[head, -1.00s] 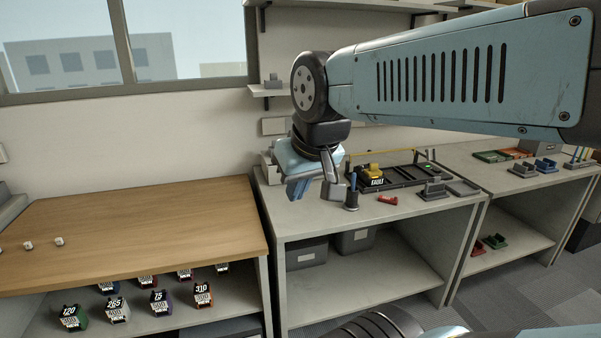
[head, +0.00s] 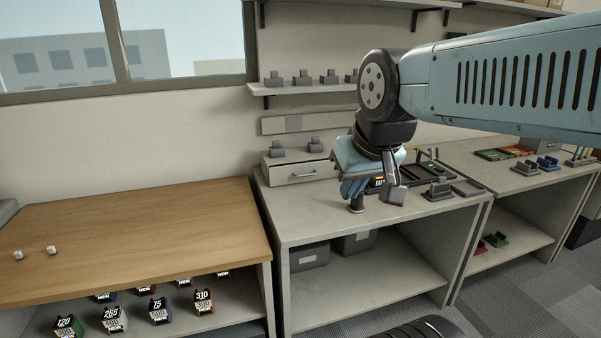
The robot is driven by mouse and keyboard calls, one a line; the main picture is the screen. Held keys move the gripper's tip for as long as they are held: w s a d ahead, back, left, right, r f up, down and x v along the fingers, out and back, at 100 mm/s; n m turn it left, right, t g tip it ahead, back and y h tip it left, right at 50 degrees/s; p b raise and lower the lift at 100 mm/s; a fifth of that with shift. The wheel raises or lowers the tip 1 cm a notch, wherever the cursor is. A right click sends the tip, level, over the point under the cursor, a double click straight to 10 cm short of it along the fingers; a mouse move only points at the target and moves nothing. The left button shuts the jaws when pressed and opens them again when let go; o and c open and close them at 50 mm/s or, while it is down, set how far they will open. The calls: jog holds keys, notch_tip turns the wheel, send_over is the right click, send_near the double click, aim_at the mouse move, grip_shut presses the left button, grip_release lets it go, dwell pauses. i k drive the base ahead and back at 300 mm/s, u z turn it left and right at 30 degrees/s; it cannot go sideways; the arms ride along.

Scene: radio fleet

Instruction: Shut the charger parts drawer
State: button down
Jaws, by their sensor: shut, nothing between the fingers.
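A pale grey drawer unit (head: 290,158) stands at the back left of the grey bench, against the wall. I cannot tell from this angle how far the drawer stands out. My gripper (head: 353,189) points down, shut and empty, to the right of the drawer front and apart from it in the picture. The drawer's inside is not visible.
A dark holder (head: 356,205) stands just below my gripper. Grey chargers stand on the unit and on the wall shelf (head: 330,88). A dark tray (head: 425,172) and charger (head: 438,190) lie to the right. The wooden table (head: 130,235) at left is mostly clear.

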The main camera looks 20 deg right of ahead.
aim_at(307, 171)
jog(key=z, duration=0.05)
jog(key=i, duration=1)
jog(key=u, duration=0.05)
